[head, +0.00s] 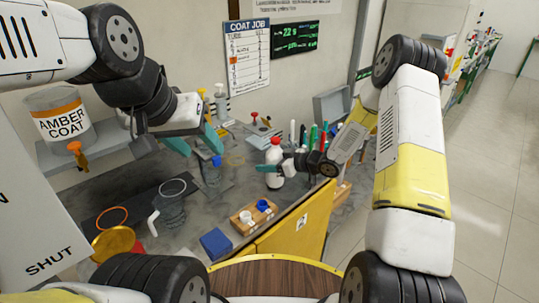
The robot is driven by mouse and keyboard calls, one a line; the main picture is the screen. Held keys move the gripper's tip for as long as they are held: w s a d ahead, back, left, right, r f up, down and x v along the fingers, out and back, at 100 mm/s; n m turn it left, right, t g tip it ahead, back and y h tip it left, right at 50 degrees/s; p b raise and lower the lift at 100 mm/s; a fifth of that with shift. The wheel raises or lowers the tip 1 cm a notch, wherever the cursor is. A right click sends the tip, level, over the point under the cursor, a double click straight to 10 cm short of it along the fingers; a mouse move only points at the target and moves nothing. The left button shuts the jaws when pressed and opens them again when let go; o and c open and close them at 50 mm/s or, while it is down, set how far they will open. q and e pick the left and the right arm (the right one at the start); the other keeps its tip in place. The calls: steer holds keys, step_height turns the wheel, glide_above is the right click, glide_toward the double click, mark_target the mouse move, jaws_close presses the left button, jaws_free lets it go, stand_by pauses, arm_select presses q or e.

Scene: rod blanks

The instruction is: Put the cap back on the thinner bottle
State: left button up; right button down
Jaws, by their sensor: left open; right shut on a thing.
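A white bottle (275,181) with a red top stands on the grey bench near the middle. My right gripper (277,166) reaches in from the right and is shut on this bottle; its teal fingers hide part of the body. My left gripper (195,142) is open above the bench, left of the white bottle. A clear container with a blue top (216,161) is just below its right finger; I cannot tell whether they touch. A wooden block (245,228) nearer to me carries a white cap (246,216) and a blue cap (263,205). No label marking the thinner is readable.
A yellow panel (300,225) edges the bench. Several colored bottles stand behind my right gripper. An amber coat jar (62,123) sits on the left shelf.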

steer(key=shift+f, duration=0.3)
steer(key=shift+f, duration=0.15)
steer(key=shift+c, duration=2.2)
jaws_free()
steer(key=v, duration=1.2)
